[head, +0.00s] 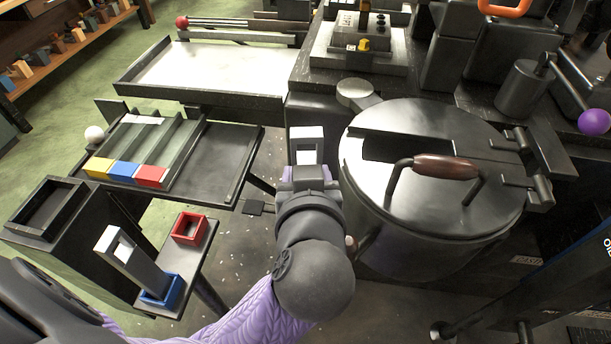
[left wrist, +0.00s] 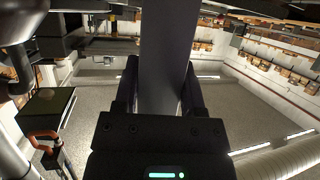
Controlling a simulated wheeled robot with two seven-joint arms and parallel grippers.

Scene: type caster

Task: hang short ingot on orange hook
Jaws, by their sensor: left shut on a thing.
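My left gripper (head: 305,172) is shut on an ingot (head: 306,141), a dark bar with a white end that has a square hole. It is held upright left of the round lidded pot, apart from it. In the left wrist view the ingot (left wrist: 165,60) rises between the fingers (left wrist: 160,98). A second ingot (head: 135,260) with the same white holed end stands tilted in a blue square holder (head: 161,292). The orange hook (head: 505,9) is at the top right edge, partly cut off. An orange loop (left wrist: 44,146) also shows in the left wrist view. My right gripper is out of view.
The pot lid (head: 360,195) with a brown handle (head: 446,168) is right of my gripper. An empty red holder (head: 189,228) sits beside the blue one. A mould tray (head: 225,160) has yellow, blue and red blocks. A machine with a purple ball (head: 594,122) stands at right.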

